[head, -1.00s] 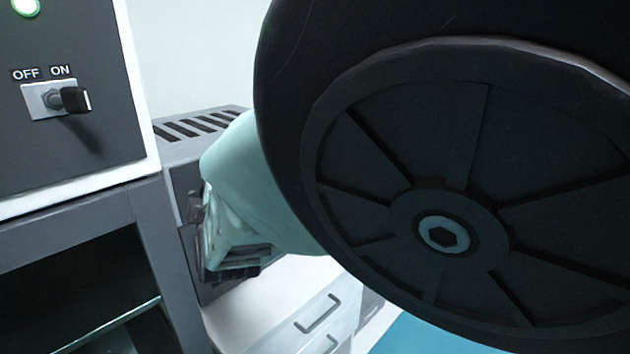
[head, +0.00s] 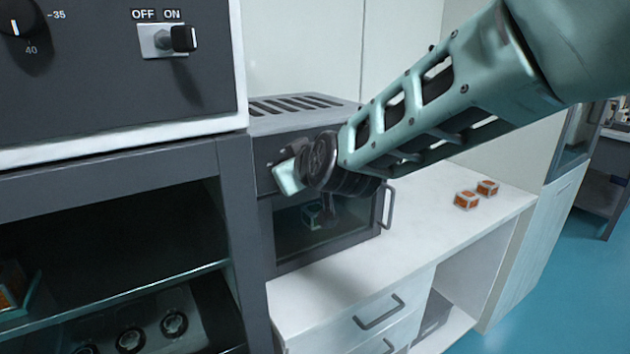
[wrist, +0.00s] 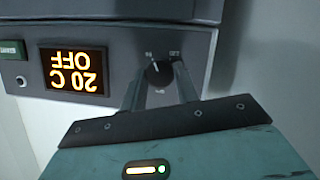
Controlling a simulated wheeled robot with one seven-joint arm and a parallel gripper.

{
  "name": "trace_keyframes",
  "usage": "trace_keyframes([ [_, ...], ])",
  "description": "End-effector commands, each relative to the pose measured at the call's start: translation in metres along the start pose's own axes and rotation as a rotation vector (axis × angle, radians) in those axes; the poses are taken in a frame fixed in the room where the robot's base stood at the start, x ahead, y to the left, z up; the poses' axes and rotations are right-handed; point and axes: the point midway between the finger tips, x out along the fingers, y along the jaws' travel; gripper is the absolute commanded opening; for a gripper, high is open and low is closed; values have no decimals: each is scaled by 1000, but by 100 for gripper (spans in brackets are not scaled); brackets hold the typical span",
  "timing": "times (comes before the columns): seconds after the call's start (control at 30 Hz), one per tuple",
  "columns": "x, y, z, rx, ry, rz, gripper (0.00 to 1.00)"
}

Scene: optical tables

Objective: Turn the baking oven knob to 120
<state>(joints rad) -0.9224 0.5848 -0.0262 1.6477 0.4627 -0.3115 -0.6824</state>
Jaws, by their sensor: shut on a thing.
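The baking oven (head: 265,232) is a grey box with a slotted top and a glass door, standing on the white counter. Its front panel is mostly hidden by my arm in the head view. In the wrist view, turned upside down, the panel (wrist: 125,35) carries an orange display (wrist: 73,72) reading "20 C" and "OFF". The round black knob (wrist: 157,74) has a light pointer mark and small labels beside it, too small to read. My gripper (wrist: 160,80) is shut on the knob, one finger on each side. The head view hides this grip.
A dark cabinet with an OFF/ON switch (head: 181,39) stands left of the oven, with open shelves below. Small orange-and-white boxes (head: 467,200) sit on the counter (head: 420,225) at the right. The counter before the oven is clear.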

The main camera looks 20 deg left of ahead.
Motion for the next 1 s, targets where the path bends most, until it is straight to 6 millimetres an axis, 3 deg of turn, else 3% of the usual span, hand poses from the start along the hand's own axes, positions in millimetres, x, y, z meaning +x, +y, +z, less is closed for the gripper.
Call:
trace_keyframes([
  [0.03,3,2,8,44,-1,-13,8],
  [0.27,4,2,11,245,-1,-97,8],
  [1.0,4,5,10,816,-4,-336,8],
])
